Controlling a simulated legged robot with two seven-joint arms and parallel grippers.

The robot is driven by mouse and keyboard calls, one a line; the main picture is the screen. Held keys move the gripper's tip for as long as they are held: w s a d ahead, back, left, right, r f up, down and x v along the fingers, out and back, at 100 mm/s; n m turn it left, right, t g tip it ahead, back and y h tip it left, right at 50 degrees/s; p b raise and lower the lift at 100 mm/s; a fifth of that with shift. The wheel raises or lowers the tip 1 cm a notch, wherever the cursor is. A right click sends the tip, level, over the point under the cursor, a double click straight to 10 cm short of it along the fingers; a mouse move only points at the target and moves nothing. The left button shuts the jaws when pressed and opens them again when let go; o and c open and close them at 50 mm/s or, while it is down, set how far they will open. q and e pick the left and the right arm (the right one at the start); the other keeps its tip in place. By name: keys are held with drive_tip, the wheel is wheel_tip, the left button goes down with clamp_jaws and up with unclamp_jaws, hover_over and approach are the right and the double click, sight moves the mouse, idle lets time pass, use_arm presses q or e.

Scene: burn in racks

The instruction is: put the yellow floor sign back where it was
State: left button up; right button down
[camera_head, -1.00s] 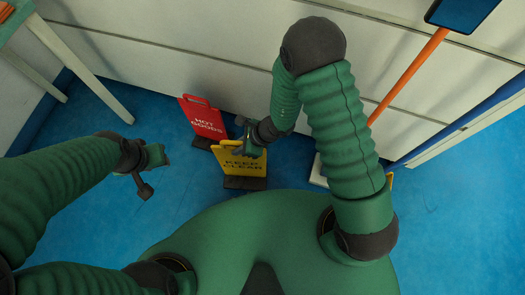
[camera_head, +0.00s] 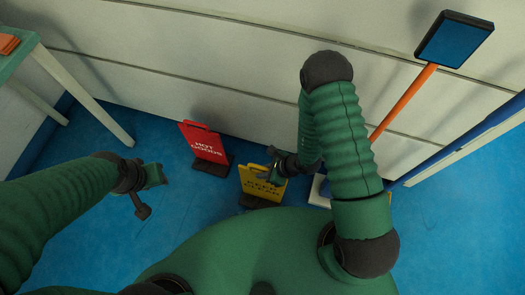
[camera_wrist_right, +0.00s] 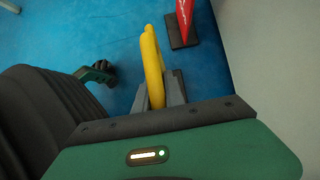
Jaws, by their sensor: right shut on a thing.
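The yellow floor sign (camera_head: 256,187), marked "KEEP CLEAR", stands roughly upright on a dark base in front of my body. My right gripper (camera_head: 276,165) is shut on its upper part and covers some of the lettering. In the right wrist view the yellow sign (camera_wrist_right: 152,65) shows nearly edge-on between the grey fingers (camera_wrist_right: 158,98). I cannot tell whether its base touches the floor. My left gripper (camera_head: 152,178) is away to the left, over bare floor and clear of the signs. Its jaw opening is unclear.
A red "HOT GOODS" sign (camera_head: 205,145) stands just left of the yellow one, near the pale wall (camera_head: 230,70). An orange-handled tool (camera_head: 405,100) leans at the right, near a blue bar (camera_head: 460,142). A table (camera_head: 75,82) stands at upper left. Blue floor is open at left.

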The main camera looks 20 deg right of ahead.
drive_tip(key=w+d+f+b, duration=0.1)
drive_tip(key=w+f, duration=0.1)
drive_tip(key=w, duration=0.4)
drive_tip(key=w+d+f+b, duration=0.1)
drive_tip(key=w+d+f, duration=0.1)
drive_tip(key=w, duration=0.4)
drive_tip(key=shift+d+f+b, duration=0.2)
drive_tip(key=shift+f+b, duration=0.1)
drive_tip(key=shift+b, duration=0.05)
drive_tip(key=c, duration=1.4)
unclamp_jaws()
drive_tip(key=shift+c, duration=0.2)
drive_tip(key=shift+o, duration=0.2)
